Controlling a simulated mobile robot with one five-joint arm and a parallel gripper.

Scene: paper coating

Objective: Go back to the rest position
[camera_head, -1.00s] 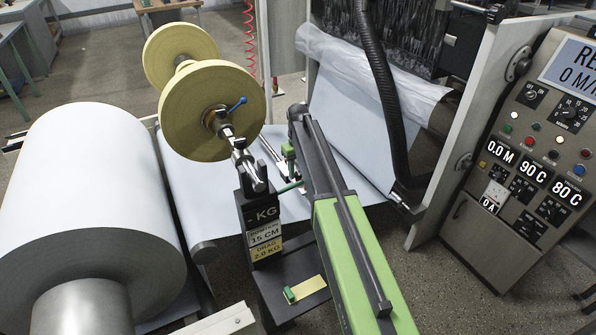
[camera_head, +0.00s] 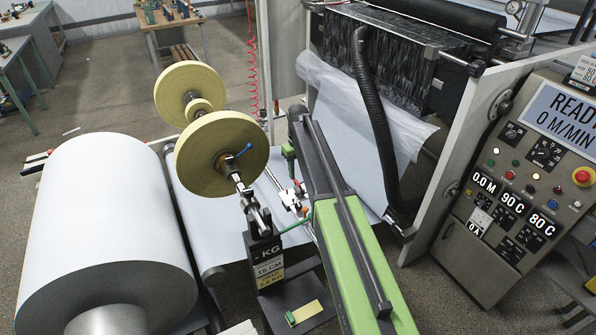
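My green and black arm (camera_head: 345,230) reaches from the bottom edge up to a dark joint near the picture's middle. A small green part shows at the joint's left side. My gripper cannot be made out; the arm's far end is hidden or out of view. Nothing held by it can be seen. A yellowish roll on a shaft (camera_head: 222,155) stands left of the arm. Below it is a dark KG box (camera_head: 266,262) with a thin green rod beside the arm. A white paper web (camera_head: 240,232) runs under the arm.
A large white roll (camera_head: 105,215) fills the lower left. The coating machine, with a black hose (camera_head: 375,115), rises behind the arm. Its control panel (camera_head: 520,195) reads READY and 0 M/MIN at right. Workbenches (camera_head: 165,22) stand at the back. Open floor shows at upper left.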

